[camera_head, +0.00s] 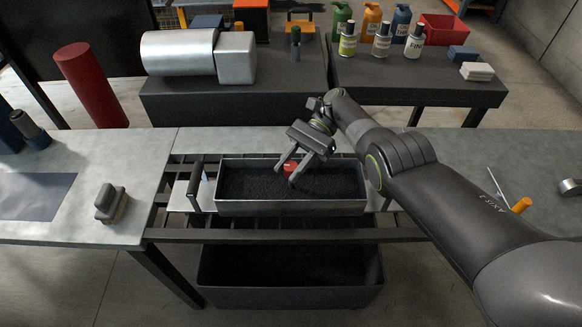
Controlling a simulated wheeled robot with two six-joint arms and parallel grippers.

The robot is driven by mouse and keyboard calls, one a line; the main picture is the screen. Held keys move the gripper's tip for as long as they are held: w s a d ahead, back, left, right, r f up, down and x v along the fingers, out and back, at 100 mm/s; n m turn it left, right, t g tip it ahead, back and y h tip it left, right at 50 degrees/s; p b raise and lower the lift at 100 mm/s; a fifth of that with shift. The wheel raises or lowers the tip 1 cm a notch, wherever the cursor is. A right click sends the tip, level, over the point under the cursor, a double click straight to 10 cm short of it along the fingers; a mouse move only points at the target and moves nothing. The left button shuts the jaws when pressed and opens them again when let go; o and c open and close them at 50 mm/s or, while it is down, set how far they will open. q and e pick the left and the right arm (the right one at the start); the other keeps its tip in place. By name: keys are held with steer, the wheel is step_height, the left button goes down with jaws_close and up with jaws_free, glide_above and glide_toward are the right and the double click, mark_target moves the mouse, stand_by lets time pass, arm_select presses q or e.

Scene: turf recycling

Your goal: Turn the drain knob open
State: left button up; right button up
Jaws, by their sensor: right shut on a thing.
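A red knob (290,166), which I take for the drain knob, shows at the middle of the dark-filled metal tray (340,208). My right gripper (286,175) reaches down from the back right over the tray, with one finger on each side of the knob. It is shut on the knob, and the fingers partly hide it. How far the knob is turned cannot be told. My left gripper is not in view.
The tray sits on a slatted bench section with a dark handle (194,187) at its left. A dark bin (290,297) stands below. A brush (110,205) lies on the left bench. Bottles, a red bin (444,28) and a metal cylinder (179,53) stand behind.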

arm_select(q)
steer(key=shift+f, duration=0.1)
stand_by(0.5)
arm_select(e)
steer(key=o, duration=1)
